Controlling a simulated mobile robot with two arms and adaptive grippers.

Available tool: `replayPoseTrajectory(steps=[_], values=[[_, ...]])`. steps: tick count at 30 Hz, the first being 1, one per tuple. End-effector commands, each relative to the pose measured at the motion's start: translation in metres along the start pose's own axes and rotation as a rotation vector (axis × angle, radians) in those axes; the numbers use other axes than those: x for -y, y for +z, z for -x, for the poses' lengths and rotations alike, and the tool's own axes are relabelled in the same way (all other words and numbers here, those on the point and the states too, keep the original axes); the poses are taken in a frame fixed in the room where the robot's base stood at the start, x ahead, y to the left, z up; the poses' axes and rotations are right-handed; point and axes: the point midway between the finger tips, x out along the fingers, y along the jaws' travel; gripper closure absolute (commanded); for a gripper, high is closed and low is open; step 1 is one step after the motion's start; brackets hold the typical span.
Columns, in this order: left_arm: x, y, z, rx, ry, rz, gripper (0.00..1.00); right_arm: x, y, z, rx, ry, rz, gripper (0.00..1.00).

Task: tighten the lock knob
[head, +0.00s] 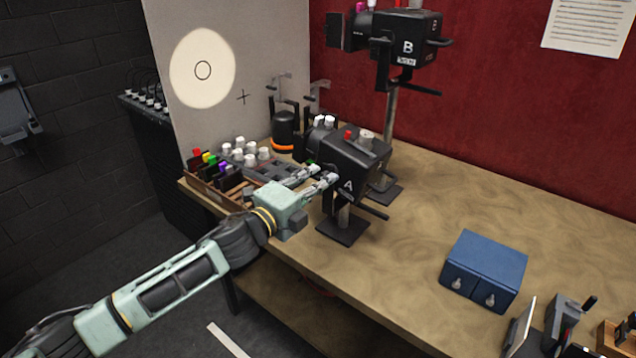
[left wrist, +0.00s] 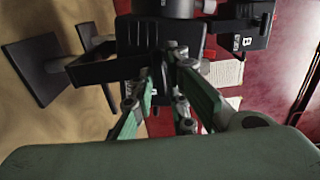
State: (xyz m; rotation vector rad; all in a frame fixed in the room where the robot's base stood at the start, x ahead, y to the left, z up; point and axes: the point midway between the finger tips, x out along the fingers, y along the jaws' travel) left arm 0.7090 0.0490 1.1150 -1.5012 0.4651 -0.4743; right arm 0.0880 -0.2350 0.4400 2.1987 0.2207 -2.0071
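A black lamp marked A (head: 357,158) stands on a short post with a square base (head: 343,231) near the table's left front edge. My left gripper (head: 319,175) is at its left side, fingers apart. In the left wrist view the fingers (left wrist: 160,82) are parted in front of the lamp's dark housing and bracket, with nothing clearly held. I cannot make out which part is the lock knob, or whether a fingertip touches the lamp. A second black lamp marked B (head: 408,47) stands higher on a pole behind. My right gripper is not in view.
A pale screen (head: 262,55) bears a round light spot (head: 202,68). A wooden tray of coloured-topped pieces (head: 212,190) and several white knobs (head: 240,150) lie left of the gripper. A blue box (head: 487,265) stands right. The table between is clear.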

Motion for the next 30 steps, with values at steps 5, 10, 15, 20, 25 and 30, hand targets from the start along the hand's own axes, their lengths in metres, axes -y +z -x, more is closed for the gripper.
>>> replayPoseTrajectory(steps=[5, 10, 15, 20, 25, 30], values=[[0.002, 0.0, 0.0, 0.0, -0.003, 0.001, 0.72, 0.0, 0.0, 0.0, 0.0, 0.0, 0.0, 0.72], [0.001, 0.0, 0.0, 0.0, -0.001, 0.003, 0.72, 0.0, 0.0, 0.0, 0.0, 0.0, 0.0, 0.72], [-0.001, 0.0, 0.004, 0.0, 0.001, 0.003, 0.72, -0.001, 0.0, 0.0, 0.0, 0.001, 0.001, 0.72], [-0.002, 0.0, 0.025, 0.0, 0.002, 0.003, 0.72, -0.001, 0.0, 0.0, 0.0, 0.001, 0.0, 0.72], [-0.002, 0.0, 0.064, 0.0, 0.003, 0.002, 0.72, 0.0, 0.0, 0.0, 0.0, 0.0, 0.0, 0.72], [-0.001, 0.0, 0.097, 0.0, 0.002, 0.002, 0.72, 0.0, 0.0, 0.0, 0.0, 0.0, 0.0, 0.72]])
